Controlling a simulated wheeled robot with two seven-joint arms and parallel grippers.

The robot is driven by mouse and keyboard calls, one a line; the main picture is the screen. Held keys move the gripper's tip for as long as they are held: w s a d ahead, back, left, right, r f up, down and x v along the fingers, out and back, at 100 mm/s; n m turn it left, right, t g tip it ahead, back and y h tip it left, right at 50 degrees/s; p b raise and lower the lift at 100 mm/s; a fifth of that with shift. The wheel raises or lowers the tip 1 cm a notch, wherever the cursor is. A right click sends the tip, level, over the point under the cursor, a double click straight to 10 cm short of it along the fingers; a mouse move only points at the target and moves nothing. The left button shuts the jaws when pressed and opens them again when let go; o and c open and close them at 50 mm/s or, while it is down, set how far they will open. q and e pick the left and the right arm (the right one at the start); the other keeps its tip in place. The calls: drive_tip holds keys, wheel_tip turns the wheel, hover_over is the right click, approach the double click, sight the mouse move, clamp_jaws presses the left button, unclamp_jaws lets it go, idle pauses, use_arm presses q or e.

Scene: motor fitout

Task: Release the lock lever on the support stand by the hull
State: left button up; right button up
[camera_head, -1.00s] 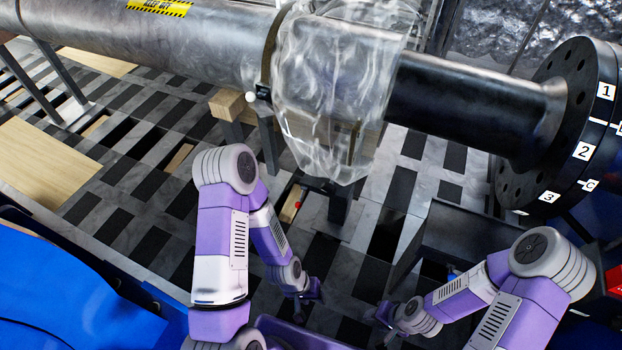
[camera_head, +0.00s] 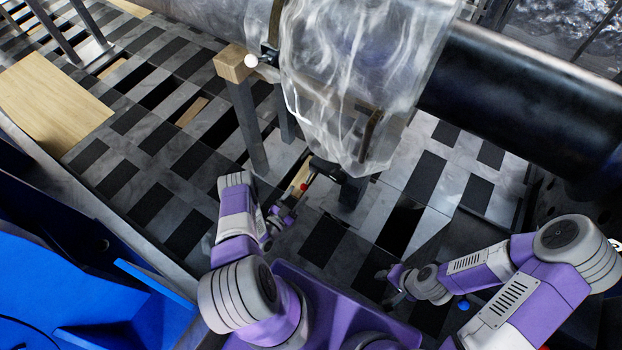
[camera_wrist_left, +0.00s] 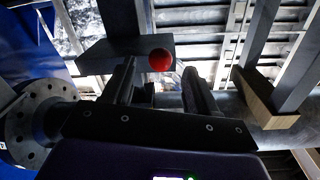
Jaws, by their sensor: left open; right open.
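The support stand (camera_head: 247,122) has a wooden block on top and stands under the plastic-wrapped pipe. A lever with a red ball knob (camera_head: 304,187) sticks out low by the stand; I take it as the lock lever. The red knob also shows in the left wrist view (camera_wrist_left: 160,60), in line with the gap between the fingers. My left gripper (camera_head: 282,218) is open, just below the knob in the head view, with nothing held. Whether the fingers reach around the knob I cannot tell. My right gripper (camera_head: 386,286) is open and empty, lower right.
A white ball knob (camera_head: 251,61) sits by the wooden block. The wrapped pipe (camera_head: 350,75) hangs over the stand, and a dark shaft (camera_head: 520,95) runs right. A blue structure (camera_head: 70,280) fills the lower left.

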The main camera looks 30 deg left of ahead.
sight(305, 185)
use_arm(q)
drive_tip(key=w, duration=0.2)
drive_tip(key=w+b, duration=0.1)
drive_tip(key=w, duration=0.2)
drive_tip(key=w+d+b, duration=0.1)
drive_tip(key=w, duration=0.1)
drive_tip(key=shift+w+r, duration=0.1)
drive_tip(key=shift+w, duration=0.05)
drive_tip(key=shift+a, duration=0.1)
clamp_jaws()
